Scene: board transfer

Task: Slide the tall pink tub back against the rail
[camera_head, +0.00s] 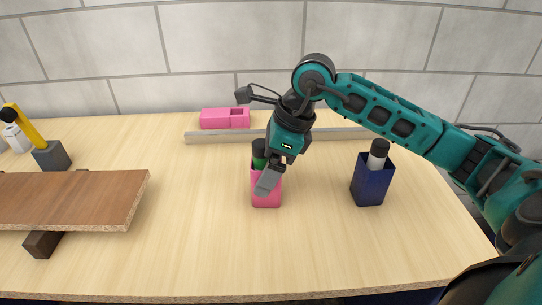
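The tall pink tub (267,199) stands upright near the middle of the table, in front of the rail (225,137) and apart from it. A green item (258,152) with a dark top sticks up out of the tub. My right gripper (267,183) reaches down over the tub. Its grey finger covers part of the tub's rim and front; the other finger is not clearly seen, so its opening and any contact cannot be told. The rail runs across the back of the table, partly hidden by my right arm. My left gripper is not in view.
A navy tub (371,186) holding a black-capped bottle (378,153) stands to the right. A low pink box (224,119) lies behind the rail. A brown board (75,199) rests raised at left, near a yellow-handled thing (27,128). The front middle of the table is clear.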

